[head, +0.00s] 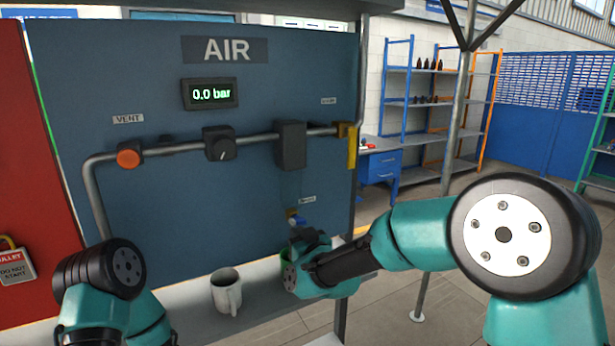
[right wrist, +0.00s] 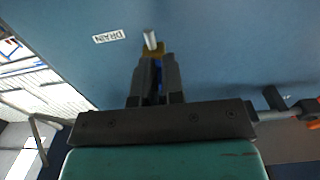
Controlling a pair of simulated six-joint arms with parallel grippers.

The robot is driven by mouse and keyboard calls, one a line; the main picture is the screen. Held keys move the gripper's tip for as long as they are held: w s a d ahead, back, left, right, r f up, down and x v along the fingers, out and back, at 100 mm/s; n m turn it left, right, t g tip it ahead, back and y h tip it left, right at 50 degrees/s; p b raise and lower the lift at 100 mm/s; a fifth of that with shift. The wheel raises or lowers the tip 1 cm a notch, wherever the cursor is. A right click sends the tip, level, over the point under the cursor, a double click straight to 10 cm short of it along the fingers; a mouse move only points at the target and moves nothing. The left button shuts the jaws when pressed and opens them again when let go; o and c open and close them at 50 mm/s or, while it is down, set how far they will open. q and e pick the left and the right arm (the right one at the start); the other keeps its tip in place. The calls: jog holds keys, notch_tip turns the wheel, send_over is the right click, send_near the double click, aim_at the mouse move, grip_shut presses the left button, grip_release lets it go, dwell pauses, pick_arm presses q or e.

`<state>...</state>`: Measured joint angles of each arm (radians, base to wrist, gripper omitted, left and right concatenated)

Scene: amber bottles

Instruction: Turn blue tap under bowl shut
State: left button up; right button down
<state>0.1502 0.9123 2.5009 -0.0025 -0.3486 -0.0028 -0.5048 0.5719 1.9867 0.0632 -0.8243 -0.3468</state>
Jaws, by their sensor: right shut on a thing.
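The blue tap (head: 292,214) sits under the faintly visible clear bowl (head: 290,185), which hangs below a dark housing (head: 291,146) on the pipe. My right gripper (head: 296,232) reaches up to the tap from below. In the right wrist view, the right gripper's two dark fingers (right wrist: 155,72) are shut on the tap, and a sliver of blue tap (right wrist: 158,87) shows between them. A brass fitting (right wrist: 153,49) with a pale metal stub shows just beyond the fingertips. The tap's exact angle is mostly hidden. My left arm is at lower left in the head view; its gripper does not show.
The AIR panel carries a display (head: 210,94) reading 0.0 bar, an orange vent button (head: 129,157), a black knob (head: 219,144) and a yellow handle (head: 352,147). A white mug (head: 226,293) stands on the ledge left of my right gripper. A DRAIN label (right wrist: 109,37) is beside the tap.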

jog(key=shift+a+r, duration=0.2)
jog(key=shift+r, duration=0.1)
jog(key=shift+s+f, duration=0.1)
jog(key=shift+f, duration=0.4)
jog(key=v, duration=0.6)
jog(key=shift+f, duration=0.1)
